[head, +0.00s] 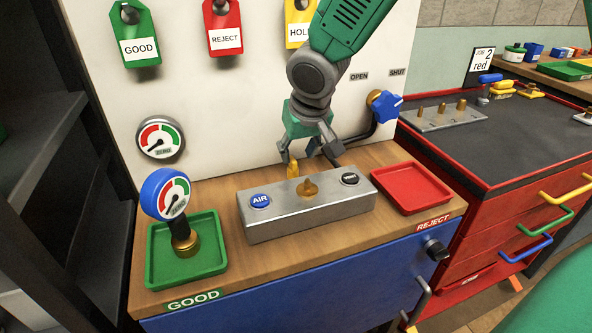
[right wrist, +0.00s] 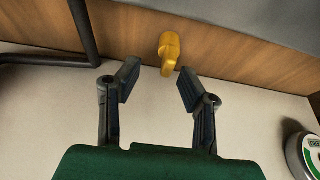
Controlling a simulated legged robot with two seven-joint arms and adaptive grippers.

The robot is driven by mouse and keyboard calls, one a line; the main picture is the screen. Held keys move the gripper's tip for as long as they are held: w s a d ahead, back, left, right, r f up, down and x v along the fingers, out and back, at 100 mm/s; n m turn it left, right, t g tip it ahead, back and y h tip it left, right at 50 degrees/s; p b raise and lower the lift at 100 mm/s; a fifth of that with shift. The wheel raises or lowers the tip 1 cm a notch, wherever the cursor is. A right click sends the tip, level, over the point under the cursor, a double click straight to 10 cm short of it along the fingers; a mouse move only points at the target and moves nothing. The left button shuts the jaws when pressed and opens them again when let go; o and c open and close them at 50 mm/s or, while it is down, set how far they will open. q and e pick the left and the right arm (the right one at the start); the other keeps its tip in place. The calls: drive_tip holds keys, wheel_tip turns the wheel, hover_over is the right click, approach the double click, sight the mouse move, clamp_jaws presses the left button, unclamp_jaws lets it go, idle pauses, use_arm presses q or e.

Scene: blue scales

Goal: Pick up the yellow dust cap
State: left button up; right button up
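The yellow dust cap (head: 293,169) stands on the wooden bench top behind the grey metal block (head: 300,215). It also shows in the right wrist view (right wrist: 169,50), beyond the fingertips and roughly in line with the gap between them. My right gripper (head: 311,156) is open and empty, pointing down just above and behind the block. In the head view its left finger is closest to the cap. No contact with the cap shows in the right wrist view, where the spread fingers (right wrist: 158,80) have nothing between them. My left gripper is not in view.
The block has a brass fitting (head: 308,188) on top. A blue gauge (head: 172,195) stands in the green tray (head: 155,265). The red tray (head: 412,186) is empty. A blue valve handle (head: 385,106) on a dark pipe is right of my gripper. The panel rises behind.

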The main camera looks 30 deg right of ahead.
sight(294, 159)
drive_tip(key=f, duration=0.1)
drive_tip(key=w+a+f, duration=0.1)
drive_tip(key=shift+w+a+f+b, duration=0.1)
drive_tip(key=shift+w+f+b, duration=0.15)
drive_tip(key=shift+f+b, duration=0.1)
drive_tip(key=shift+s+r, duration=0.1)
drive_tip(key=shift+d, duration=0.5)
clamp_jaws()
drive_tip(key=shift+a, duration=0.15)
